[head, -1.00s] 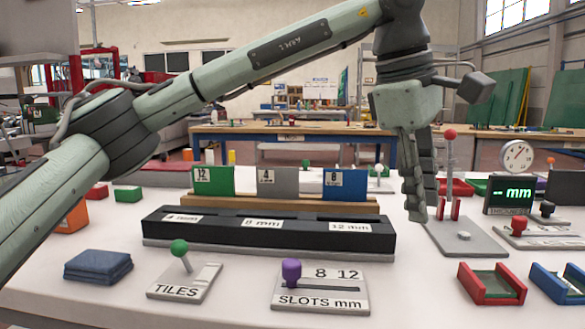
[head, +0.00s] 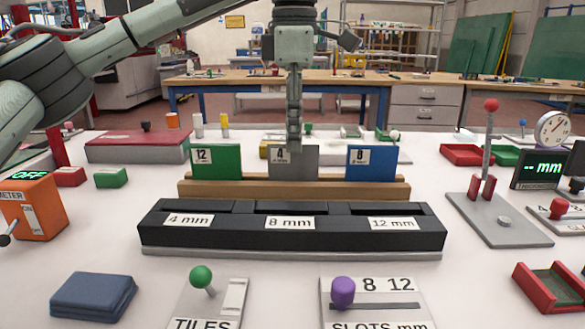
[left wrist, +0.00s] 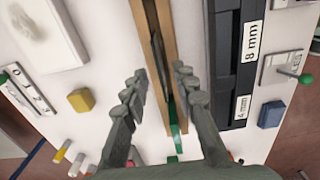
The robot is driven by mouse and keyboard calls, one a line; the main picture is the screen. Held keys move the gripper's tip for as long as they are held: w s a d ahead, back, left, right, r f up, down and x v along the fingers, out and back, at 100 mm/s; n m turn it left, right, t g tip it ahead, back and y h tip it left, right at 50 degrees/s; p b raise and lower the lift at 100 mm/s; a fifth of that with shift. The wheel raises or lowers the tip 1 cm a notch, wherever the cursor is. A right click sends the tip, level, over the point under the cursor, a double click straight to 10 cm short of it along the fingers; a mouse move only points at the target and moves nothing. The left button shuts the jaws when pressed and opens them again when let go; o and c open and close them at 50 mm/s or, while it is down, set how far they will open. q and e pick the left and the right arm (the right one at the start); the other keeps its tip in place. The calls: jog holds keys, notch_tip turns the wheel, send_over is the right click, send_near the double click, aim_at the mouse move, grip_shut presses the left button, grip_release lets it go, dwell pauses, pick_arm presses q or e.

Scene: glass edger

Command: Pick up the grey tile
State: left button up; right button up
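The grey tile (head: 293,165), marked 4, stands upright in a wooden rack (head: 290,189) between the green tile (head: 218,163) marked 12 and the blue tile (head: 372,164) marked 8. My left gripper (head: 294,148) points down at the grey tile's top edge and hides a little of it in the head view. In the left wrist view my left gripper (left wrist: 160,85) is open, with one finger on each side of the rack (left wrist: 143,22). The tiles show there only as thin edges, with the green one (left wrist: 175,128) clearest. My right gripper is out of view.
A black slot block (head: 290,230) with 4, 8 and 12 mm labels stands in front of the rack. A grey stand with a red-knobbed lever (head: 490,150) is at the right, an orange meter (head: 35,208) at the left. A blue cloth (head: 93,297) lies front left.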

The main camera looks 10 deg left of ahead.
aim_at(293, 155)
pick_arm(q)
notch_tip(293, 155, down, 4)
jog(key=shift+a+f, duration=0.1)
jog(key=shift+f, duration=0.1)
jog(key=shift+c, duration=0.4)
grip_shut()
